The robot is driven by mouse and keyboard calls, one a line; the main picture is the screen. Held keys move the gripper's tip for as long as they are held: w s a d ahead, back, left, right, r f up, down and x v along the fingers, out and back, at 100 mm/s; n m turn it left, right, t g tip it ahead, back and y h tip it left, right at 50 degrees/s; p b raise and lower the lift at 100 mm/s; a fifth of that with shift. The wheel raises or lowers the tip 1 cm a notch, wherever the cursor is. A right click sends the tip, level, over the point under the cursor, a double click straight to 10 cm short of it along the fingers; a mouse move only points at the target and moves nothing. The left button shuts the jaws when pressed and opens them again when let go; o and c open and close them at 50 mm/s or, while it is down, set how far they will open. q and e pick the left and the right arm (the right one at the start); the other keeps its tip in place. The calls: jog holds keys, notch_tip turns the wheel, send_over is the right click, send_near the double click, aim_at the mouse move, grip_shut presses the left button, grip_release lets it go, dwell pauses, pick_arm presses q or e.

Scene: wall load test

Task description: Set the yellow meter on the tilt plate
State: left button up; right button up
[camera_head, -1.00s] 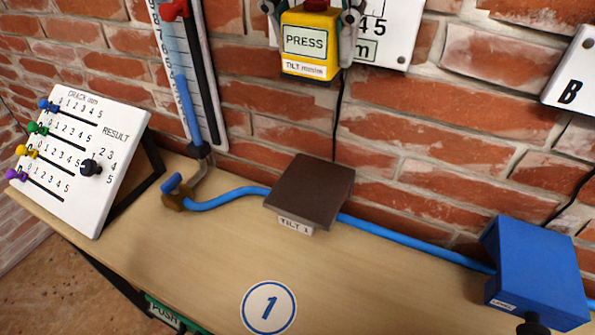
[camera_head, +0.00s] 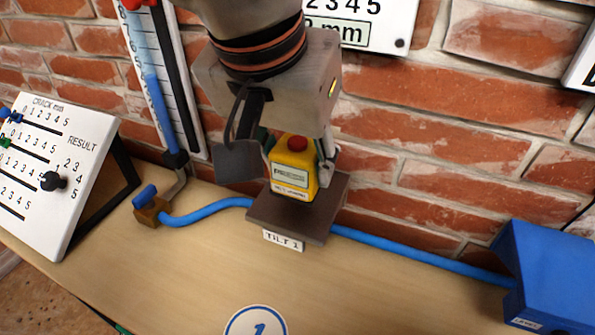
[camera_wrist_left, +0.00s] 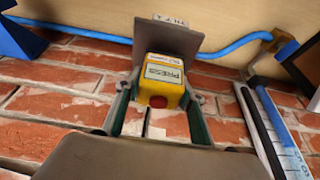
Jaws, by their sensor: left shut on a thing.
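The yellow meter (camera_head: 293,170) has a red button on top and a pale display on its front. My left gripper (camera_head: 298,165) is shut on the meter's sides and holds it upright over the brown tilt plate (camera_head: 318,218). In the left wrist view, the meter (camera_wrist_left: 161,82) sits between the two fingers (camera_wrist_left: 158,100), with the plate (camera_wrist_left: 195,38) behind it. The plate carries a "TILT 1" label. I cannot tell whether the meter's base touches the plate. My right gripper is not in view.
A blue hose (camera_head: 425,258) runs along the wall past the plate to a blue box (camera_head: 550,270) at the right. A brass valve (camera_head: 151,212) and a white slider board (camera_head: 48,175) stand at the left. The bench front (camera_head: 190,270) is clear.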

pick_arm(q)
notch_tip(320, 180, down, 2)
jog(key=shift+w+f, duration=0.1)
jog(key=shift+f, duration=0.1)
jog(key=shift+r, duration=0.15)
jog(key=o, duration=1.3)
jog(key=shift+f, duration=0.2)
jog(key=shift+o, duration=0.2)
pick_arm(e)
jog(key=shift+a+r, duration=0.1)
